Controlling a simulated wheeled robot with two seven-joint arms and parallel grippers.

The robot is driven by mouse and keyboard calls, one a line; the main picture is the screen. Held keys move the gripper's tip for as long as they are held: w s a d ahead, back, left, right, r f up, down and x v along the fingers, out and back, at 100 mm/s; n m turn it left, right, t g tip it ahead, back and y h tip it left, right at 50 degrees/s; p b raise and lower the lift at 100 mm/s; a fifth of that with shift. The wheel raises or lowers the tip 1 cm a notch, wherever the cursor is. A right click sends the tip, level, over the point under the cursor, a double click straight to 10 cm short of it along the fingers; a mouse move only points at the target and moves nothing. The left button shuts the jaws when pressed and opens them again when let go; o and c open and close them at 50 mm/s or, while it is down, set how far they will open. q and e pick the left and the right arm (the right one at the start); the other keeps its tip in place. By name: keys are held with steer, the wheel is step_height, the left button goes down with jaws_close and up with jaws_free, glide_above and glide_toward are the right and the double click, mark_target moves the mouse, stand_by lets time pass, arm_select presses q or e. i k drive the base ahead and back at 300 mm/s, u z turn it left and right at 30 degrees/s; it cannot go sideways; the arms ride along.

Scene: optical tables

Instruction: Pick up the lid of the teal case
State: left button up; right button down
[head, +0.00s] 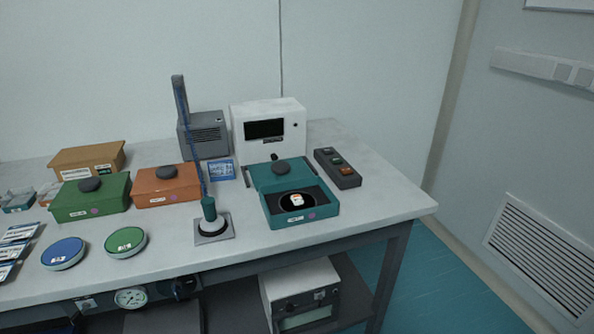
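The teal case (300,219) stands near the right end of the table, with its dark interior showing. A round dark holder with a small white and orange piece (297,199) sits inside it. The teal lid (265,177) with a dark round knob (281,167) is at the back of the case, set away from its front opening. I cannot tell whether the lid rests on the case's rear rim or on something behind it. Neither of my grippers is in view.
A white instrument (290,138) stands just behind the lid, and a dark button box (338,170) is right of it. Green (92,205) and orange (167,188) cases sit further left.

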mark_target(288, 170)
steer(key=z, duration=0.55)
steer(key=i, duration=0.6)
steer(key=z, duration=0.25)
